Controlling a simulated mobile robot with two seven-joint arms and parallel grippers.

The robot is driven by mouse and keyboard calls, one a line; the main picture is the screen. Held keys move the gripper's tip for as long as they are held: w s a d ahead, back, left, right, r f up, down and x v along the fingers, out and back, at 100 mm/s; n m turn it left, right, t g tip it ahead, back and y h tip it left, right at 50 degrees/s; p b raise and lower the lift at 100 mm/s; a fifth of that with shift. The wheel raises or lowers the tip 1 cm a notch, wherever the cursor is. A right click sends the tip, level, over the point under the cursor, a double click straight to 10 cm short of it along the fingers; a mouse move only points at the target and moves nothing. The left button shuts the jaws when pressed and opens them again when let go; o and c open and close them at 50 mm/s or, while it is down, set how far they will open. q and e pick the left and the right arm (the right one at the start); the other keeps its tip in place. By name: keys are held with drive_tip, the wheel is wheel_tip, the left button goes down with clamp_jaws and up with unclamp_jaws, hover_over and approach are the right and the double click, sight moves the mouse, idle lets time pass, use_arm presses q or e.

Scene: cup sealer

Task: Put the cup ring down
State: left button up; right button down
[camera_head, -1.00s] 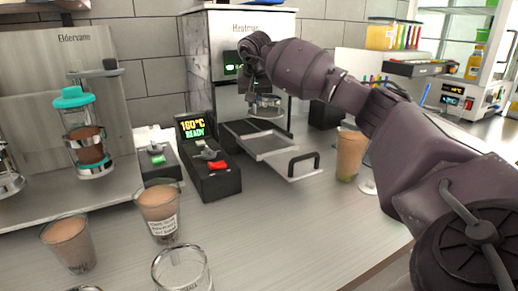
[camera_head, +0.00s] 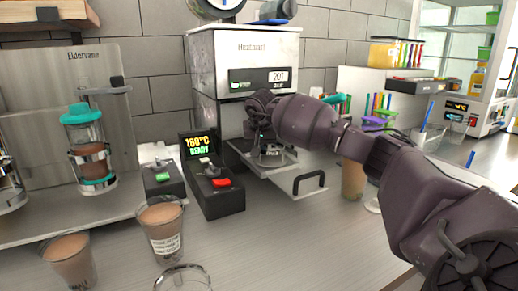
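The cup ring (camera_head: 272,158) is a silvery, clear ring in the middle of the head view, low over the pulled-out tray (camera_head: 297,180) of the sealer (camera_head: 243,55). My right gripper (camera_head: 268,143) comes in from the right, points down and is shut on the ring. The fingers are small and dark here, and I cannot tell whether the ring touches the tray. The tray has a black handle at its front. My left gripper is not in view.
A control box (camera_head: 212,188) reading 160°C READY stands left of the tray. A brown cup (camera_head: 352,178) stands to its right, partly behind my arm. Filled cups (camera_head: 163,228) and an empty glass (camera_head: 183,278) stand in front. A teal-topped dispenser (camera_head: 88,148) is at left.

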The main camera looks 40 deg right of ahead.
drive_tip(key=shift+f, duration=0.1)
drive_tip(key=c, duration=1.2)
unclamp_jaws()
drive_tip(key=shift+s+r, duration=0.1)
drive_tip(key=shift+r, duration=0.5)
drive_tip(key=p+v, duration=0.1)
drive_tip(key=v, duration=1)
drive_tip(key=shift+s+a+r, duration=0.1)
drive_tip(key=shift+s, duration=0.05)
